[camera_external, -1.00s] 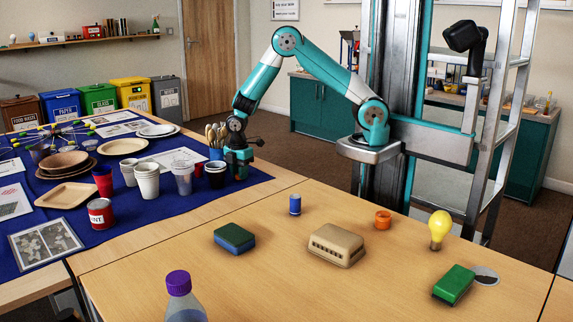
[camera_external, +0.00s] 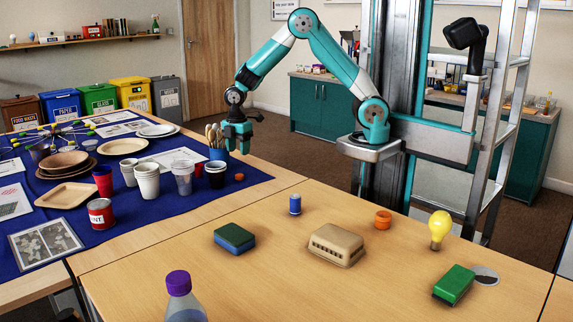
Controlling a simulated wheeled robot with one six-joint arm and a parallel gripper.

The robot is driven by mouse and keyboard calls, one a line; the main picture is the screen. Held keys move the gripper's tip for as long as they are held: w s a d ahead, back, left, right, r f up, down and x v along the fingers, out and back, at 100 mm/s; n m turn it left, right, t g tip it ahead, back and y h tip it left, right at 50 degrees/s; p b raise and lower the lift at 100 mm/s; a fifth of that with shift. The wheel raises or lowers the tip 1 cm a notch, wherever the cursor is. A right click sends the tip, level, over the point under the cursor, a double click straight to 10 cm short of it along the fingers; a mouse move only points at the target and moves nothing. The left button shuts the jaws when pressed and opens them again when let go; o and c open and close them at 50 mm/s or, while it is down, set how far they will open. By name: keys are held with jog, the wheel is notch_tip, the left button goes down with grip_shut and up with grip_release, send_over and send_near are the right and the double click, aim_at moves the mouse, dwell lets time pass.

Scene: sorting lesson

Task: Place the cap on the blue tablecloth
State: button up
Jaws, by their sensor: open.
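A small orange cap (camera_external: 239,177) lies on the blue tablecloth (camera_external: 190,208), near its right edge and right of the dark cups. My gripper (camera_external: 238,151) points down above the cap, with a visible gap between them, and is open and empty. It is close beside the holder of wooden cutlery. A second orange piece, ring-like (camera_external: 383,219), sits on the bare wooden table. A bottle at the front has a purple cap (camera_external: 178,282) on it.
The cutlery holder (camera_external: 216,153), dark cups (camera_external: 215,180) and a clear cup (camera_external: 183,181) stand close left of the orange cap.

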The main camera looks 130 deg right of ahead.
jog(key=w+a+r+n, duration=0.1)
jog(key=a+r, duration=0.3)
jog(key=a, duration=0.4)
jog(key=w+a+r+t+y, duration=0.1)
jog(key=w+a+r, duration=0.15)
jog(key=a, duration=0.55)
jog(key=w+a+r+n, duration=0.1)
jog(key=a+r, duration=0.3)
jog(key=a, duration=0.3)
jog(key=s+a+r+n+y, duration=0.1)
jog(key=s+a+r, duration=0.1)
jog(key=s+a, duration=0.7)
jog(key=s+a+r+n+g+y, duration=0.1)
jog(key=s+a+r+y, duration=0.1)
jog(key=s+a, duration=0.7)
jog(key=a, duration=0.5)
jog(key=shift+s+r+n, duration=0.15)
jog(key=shift+r+n, duration=0.2)
jog(key=shift+n, duration=0.05)
